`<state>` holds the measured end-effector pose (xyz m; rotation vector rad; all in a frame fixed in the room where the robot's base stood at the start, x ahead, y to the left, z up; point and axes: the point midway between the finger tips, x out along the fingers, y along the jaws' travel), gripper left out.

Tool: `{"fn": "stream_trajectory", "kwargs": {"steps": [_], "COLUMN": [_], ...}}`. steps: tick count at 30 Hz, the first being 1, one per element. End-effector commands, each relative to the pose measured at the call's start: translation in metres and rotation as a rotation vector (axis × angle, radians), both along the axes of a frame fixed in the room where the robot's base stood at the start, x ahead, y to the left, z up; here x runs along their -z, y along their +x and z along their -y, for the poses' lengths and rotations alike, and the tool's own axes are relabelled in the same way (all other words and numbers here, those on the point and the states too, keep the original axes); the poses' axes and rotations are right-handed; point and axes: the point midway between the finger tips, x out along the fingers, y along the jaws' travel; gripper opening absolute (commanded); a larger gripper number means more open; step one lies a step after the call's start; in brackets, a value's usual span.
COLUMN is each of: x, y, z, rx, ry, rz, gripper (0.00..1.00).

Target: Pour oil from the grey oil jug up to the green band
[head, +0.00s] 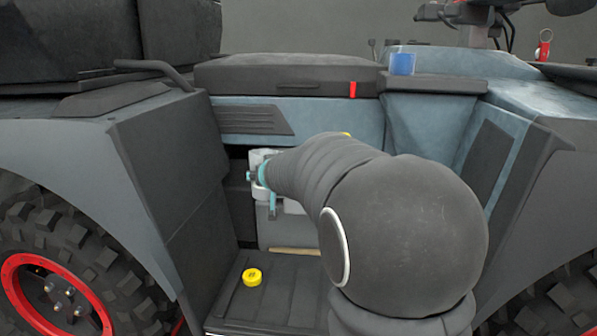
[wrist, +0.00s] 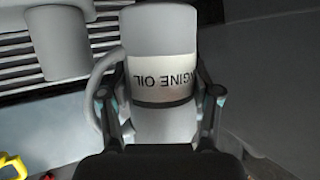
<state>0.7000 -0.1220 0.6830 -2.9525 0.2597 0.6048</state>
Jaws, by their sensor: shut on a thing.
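The grey oil jug (wrist: 160,30) fills the middle of the wrist view, with a pale label reading "ENGINE OIL" upside down in that picture and a handle on its left. My gripper (wrist: 160,105) is shut on the jug, one finger on each side of its body. In the head view my gripper (head: 265,184) shows its teal parts in the recess below the seat. My arm hides much of that recess, and I cannot tell the jug's tilt. No green band or flowing oil is visible.
A yellow cap (head: 252,277) lies on the dark footwell floor (head: 290,295). A blue cup (head: 402,63) stands on the ledge above. A yellow part (wrist: 12,166) shows at the wrist view's lower left. Body panels (head: 165,180) wall the recess on the left.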

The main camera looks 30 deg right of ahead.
Motion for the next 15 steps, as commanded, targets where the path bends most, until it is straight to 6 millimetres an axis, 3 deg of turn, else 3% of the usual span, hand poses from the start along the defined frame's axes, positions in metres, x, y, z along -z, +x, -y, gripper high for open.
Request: {"fn": "stream_trajectory", "kwargs": {"steps": [15], "x": [-0.011], "y": [-0.001], "z": [0.017], "rx": [-0.006], "ry": [0.294], "rz": [0.002], "gripper": [0.21]}}
